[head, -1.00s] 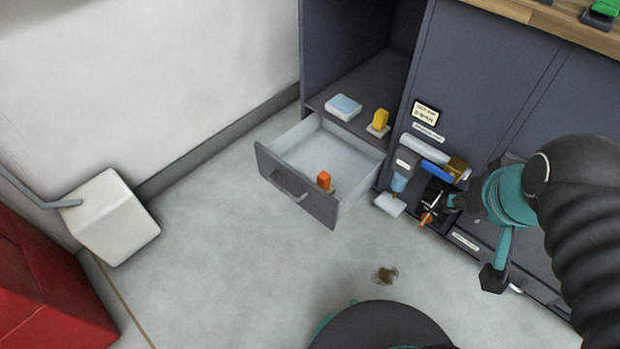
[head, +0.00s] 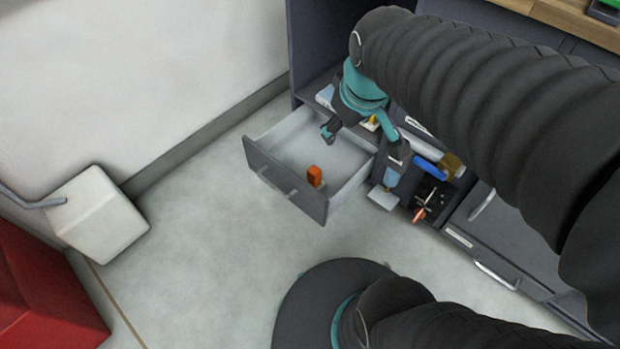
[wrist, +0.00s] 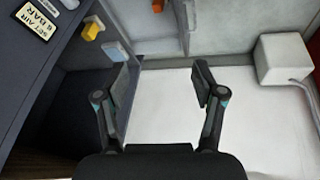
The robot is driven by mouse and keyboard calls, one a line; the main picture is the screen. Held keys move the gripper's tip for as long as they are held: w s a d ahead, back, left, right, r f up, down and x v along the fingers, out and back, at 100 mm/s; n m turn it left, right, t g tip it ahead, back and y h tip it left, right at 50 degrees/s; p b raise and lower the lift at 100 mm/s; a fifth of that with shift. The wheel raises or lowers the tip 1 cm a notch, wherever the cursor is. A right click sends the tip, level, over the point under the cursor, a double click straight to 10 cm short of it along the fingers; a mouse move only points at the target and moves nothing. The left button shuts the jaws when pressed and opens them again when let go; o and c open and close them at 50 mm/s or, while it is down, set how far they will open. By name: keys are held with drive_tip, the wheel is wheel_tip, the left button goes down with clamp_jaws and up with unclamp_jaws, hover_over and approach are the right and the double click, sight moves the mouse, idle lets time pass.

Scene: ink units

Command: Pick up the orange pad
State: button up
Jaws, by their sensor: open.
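In the wrist view a small orange-brown bit at the top edge may be the pad, but I cannot tell. My gripper (head: 365,146) is above the back of the drawer and the shelf edge, behind and right of the pad. Its two fingers are spread wide with nothing between them, as the wrist view also shows (wrist: 160,78).
A yellow piece (wrist: 91,31) and a light blue block (wrist: 115,50) sit on the cabinet shelf, partly hidden by my gripper in the head view. An ink unit with an orange lever (head: 419,215) is to the right. A white box (head: 95,215) stands left; floor between is clear.

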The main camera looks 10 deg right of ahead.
drive_tip(key=w+f+n+g, duration=0.1)
drive_tip(key=w+f+n, duration=0.5)
drive_tip(key=w, duration=0.4)
drive_tip(key=n+g, duration=0.3)
drive_tip(key=n, duration=1)
hover_over(316, 171)
wheel_tip(316, 171, down, 24)
drive_tip(key=shift+n+g, duration=0.3)
drive_tip(key=shift+n, duration=0.5)
wheel_tip(316, 171, down, 12)
drive_tip(key=shift+f, duration=0.1)
drive_tip(key=shift+w+a+f, duration=0.15)
drive_tip(key=shift+f, duration=1.45)
drive_tip(key=shift+w+a+f, duration=0.1)
drive_tip(key=shift+w+f, duration=0.05)
drive_tip(key=shift+f, duration=1.4)
drive_tip(key=c, duration=1.3)
